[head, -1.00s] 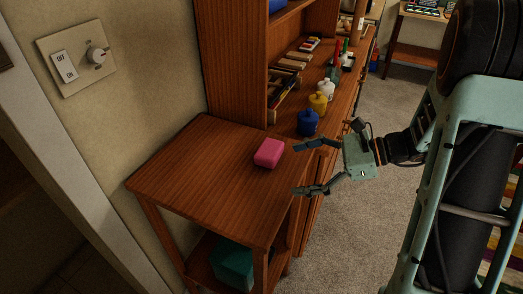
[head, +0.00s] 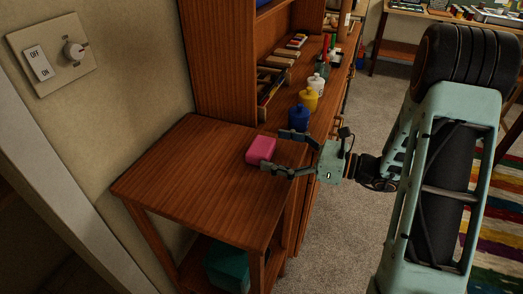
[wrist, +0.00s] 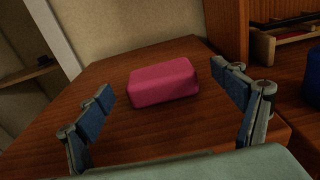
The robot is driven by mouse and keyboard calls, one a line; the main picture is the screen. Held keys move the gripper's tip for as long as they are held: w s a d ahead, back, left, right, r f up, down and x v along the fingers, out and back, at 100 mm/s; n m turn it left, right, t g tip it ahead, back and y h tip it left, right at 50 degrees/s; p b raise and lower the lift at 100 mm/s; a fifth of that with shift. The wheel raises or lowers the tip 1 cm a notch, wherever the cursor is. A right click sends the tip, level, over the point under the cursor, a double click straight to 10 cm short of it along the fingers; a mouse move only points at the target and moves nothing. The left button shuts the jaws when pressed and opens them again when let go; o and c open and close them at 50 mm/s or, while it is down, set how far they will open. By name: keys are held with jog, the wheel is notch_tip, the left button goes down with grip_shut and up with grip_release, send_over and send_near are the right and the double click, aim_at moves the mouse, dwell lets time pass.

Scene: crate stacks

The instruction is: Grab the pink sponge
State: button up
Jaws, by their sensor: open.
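The pink sponge (head: 261,149) is a small rounded block lying on the wooden side table (head: 190,170), near its right edge. My gripper (head: 279,150) is open at the sponge's right side in the head view, with its fingers pointing left towards it. In the wrist view the sponge (wrist: 163,82) lies ahead of and between the two open fingers (wrist: 166,97). I see no finger pressing on it, and nothing is held.
A blue bottle (head: 298,117), a yellow bottle (head: 309,98) and a white bottle (head: 316,82) stand on the shelf unit beyond the table. A tall wooden side panel (head: 222,60) rises behind the table. A teal box (head: 226,268) sits below. The table's left part is clear.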

aim_at(272, 149)
jog(key=x, duration=0.4)
jog(key=c, duration=1.1)
